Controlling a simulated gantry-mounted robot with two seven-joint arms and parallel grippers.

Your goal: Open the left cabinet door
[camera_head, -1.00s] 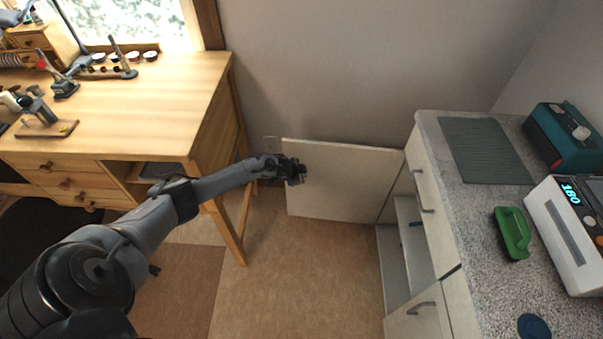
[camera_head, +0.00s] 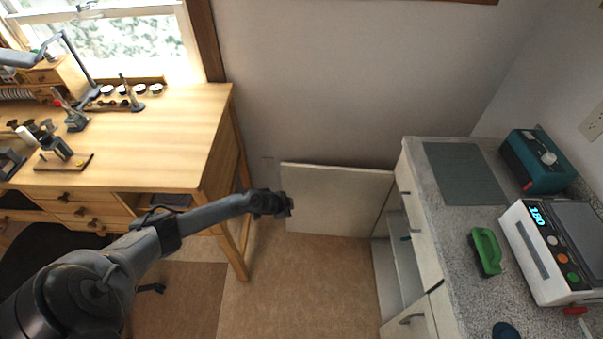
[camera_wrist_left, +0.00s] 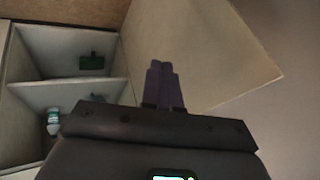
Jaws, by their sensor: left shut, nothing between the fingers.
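The left cabinet door (camera_head: 338,200) is a pale panel that stands swung wide open, out from the cabinet (camera_head: 400,262) and near the wall. In the left wrist view the door (camera_wrist_left: 205,50) fills the upper right. My left gripper (camera_head: 288,205) is at the door's free edge, on its left side. Its fingers (camera_wrist_left: 162,82) are shut together with nothing between them. I cannot tell whether they touch the door. The open cabinet shows a shelf inside, with a green item (camera_wrist_left: 92,62) and a bottle (camera_wrist_left: 53,120). My right gripper is out of view.
A wooden workbench (camera_head: 170,125) with tools stands at the left, its legs close to my left arm. Floor between is clear.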

